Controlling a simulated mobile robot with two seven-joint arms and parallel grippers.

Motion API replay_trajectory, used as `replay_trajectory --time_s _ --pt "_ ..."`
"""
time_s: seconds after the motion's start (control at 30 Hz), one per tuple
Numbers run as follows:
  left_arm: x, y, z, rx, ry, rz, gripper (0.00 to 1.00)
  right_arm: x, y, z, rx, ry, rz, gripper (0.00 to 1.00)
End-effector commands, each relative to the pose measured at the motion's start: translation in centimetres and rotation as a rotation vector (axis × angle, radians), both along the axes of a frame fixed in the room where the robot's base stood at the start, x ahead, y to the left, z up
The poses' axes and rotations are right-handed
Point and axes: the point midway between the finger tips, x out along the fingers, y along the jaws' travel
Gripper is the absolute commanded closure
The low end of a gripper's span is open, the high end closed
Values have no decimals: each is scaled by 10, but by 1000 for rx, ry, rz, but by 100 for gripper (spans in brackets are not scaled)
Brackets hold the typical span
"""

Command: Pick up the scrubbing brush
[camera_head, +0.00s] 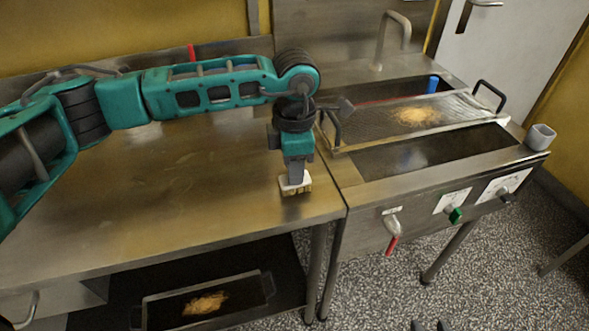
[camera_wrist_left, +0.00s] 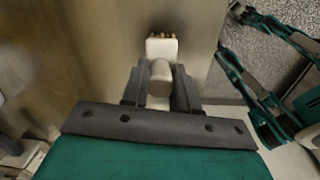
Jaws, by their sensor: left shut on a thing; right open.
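The scrubbing brush (camera_head: 295,186) has a pale white body and tan bristles that point down. It is at the front right part of the steel table, near the edge. My left gripper (camera_head: 295,172) comes down from above and is shut on it. In the left wrist view the brush (camera_wrist_left: 161,48) shows its white body and pale grip between the two dark fingers. I cannot tell whether the bristles touch the table.
The steel table (camera_head: 130,200) is mostly bare to the left. A dark tray (camera_head: 165,312) with similar residue lies on the lower shelf.

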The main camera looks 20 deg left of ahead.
Motion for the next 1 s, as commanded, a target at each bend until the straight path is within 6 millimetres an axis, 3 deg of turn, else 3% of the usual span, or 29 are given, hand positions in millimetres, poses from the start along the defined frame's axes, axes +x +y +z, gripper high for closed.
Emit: replay_trajectory --time_s 0.27,0.7,1.0 --pt "1 0 38 -2 -5 -1 100 0 0 -2 0 0 0 57" --pt "1 0 158 0 -4 1 100 0 0 -6 0 0 0 57" --pt "0 0 195 1 0 1 100 0 0 -6 0 0 0 57"
